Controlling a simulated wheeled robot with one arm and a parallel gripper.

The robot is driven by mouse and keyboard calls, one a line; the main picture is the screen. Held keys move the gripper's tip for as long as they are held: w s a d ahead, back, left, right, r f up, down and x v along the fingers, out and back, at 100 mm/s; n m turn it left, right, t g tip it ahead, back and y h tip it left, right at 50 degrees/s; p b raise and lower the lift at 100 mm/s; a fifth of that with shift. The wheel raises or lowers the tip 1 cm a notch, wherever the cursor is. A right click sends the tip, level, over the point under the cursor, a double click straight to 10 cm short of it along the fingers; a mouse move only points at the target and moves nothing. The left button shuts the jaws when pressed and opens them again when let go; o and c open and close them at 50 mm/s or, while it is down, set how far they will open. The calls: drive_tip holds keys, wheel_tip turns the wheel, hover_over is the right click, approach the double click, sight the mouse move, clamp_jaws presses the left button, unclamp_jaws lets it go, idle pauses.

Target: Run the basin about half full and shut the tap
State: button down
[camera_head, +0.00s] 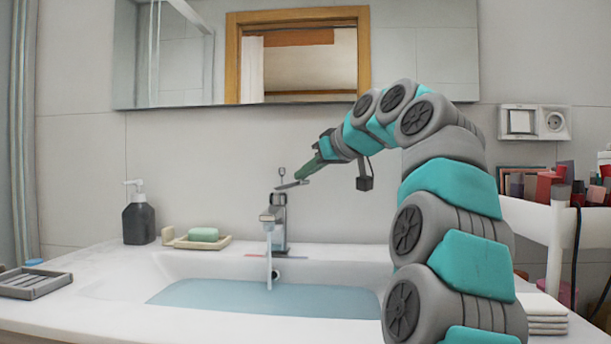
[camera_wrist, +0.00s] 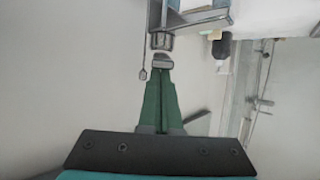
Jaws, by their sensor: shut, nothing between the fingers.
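The chrome tap (camera_head: 279,222) stands at the back of the white basin (camera_head: 340,252). A stream of water (camera_head: 269,268) runs from its spout into the basin. Bluish water (camera_head: 215,295) covers the basin floor, its surface below the rim; the exact depth is hard to judge. The flat tap lever (camera_head: 292,185) sits on top, tilted up to the right. My gripper (camera_head: 298,177) is shut and empty, its green fingertips at the lever; whether they touch is unclear. The wrist view shows the shut fingers (camera_wrist: 161,75) pointing at the lever (camera_wrist: 163,61), with the tap (camera_wrist: 190,20) beyond.
A dark soap dispenser (camera_head: 139,215) and a green soap (camera_head: 203,235) on a dish stand left of the tap. A grey tray (camera_head: 35,284) lies at the left counter edge. The cosmetics cart (camera_head: 555,225) and stacked white towels (camera_head: 543,313) are at the right.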

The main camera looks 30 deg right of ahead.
drive_tip(key=shift+s+f+t+b, duration=0.2)
drive_tip(key=shift+f+t+b, duration=0.1)
drive_tip(key=shift+f+b, duration=0.8)
drive_tip(key=shift+t+b, duration=0.4)
drive_tip(key=shift+b, duration=0.6)
drive_tip(key=s+d+r+p, duration=0.1)
drive_tip(key=s+r+p, duration=0.2)
drive_tip(key=s+r, duration=0.4)
drive_tip(key=shift+d+v, duration=0.2)
drive_tip(key=shift+v, duration=1)
